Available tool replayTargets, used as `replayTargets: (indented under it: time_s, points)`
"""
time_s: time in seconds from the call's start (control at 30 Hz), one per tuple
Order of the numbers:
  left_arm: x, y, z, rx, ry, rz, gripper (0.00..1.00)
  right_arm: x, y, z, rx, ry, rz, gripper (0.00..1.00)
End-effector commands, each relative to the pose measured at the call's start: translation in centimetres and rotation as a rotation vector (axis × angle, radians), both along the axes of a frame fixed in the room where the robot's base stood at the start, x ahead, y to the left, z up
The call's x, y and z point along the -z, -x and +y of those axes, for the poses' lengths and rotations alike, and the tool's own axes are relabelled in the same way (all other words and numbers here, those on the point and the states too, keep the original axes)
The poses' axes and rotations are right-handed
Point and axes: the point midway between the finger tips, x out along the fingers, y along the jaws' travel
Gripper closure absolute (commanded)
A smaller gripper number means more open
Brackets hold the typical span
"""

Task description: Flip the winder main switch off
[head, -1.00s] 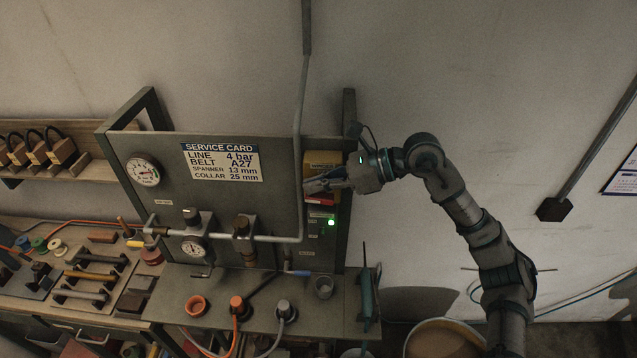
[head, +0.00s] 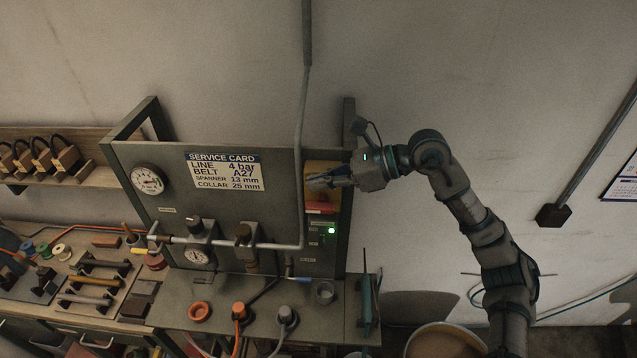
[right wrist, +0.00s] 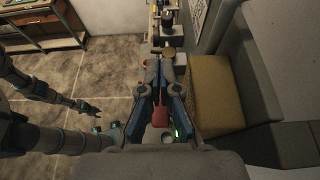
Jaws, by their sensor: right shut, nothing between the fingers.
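The main switch is on the yellow box (head: 315,168) at the right end of the grey panel. Its red part (head: 322,208) shows below my fingers. My right gripper (head: 318,183) is shut and empty, in front of the box and just above that red part; contact cannot be told. My fingers hide the middle of the switch. In the right wrist view the yellow box (right wrist: 215,90) stands right of the fingers, and a red piece (right wrist: 160,114) shows between the finger linkages. A green lamp (head: 331,230) is lit below the switch.
A vertical pipe (head: 299,140) runs just left of the switch. The service card (head: 225,171) and round gauge (head: 147,179) are further left. A bench with cups and tools (head: 240,330) lies below. Bare wall is open to the right.

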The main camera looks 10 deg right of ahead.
Motion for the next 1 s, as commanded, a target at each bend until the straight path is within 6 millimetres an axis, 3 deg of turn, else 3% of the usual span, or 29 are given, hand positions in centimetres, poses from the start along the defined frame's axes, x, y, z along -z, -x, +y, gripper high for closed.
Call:
replayTargets:
  time_s: [0.1, 0.2, 0.5, 0.7, 1.0]
  points:
    - [-2.2, -0.1, -0.1, 0.0, 0.001, -0.001, 0.6, -3.4, 0.3, -0.5, 0.0, -0.001, -0.003, 1.0]
    - [-0.8, -0.2, -0.1, 0.0, 0.002, -0.003, 0.6, -5.2, 0.3, -0.3, -0.001, -0.002, -0.006, 1.0]
    - [-0.3, -0.1, 0.0, -0.001, 0.0, -0.001, 0.6, -10.8, 0.3, -0.8, 0.0, -0.005, -0.002, 1.0]
    - [-0.3, 0.0, 0.0, -0.001, 0.0, 0.0, 0.6, -12.1, 0.2, -0.9, -0.001, -0.003, 0.0, 1.0]
    - [-0.3, 0.0, 0.0, 0.0, 0.0, 0.0, 0.6, -12.2, 0.3, -0.6, -0.001, -0.001, 0.0, 1.0]
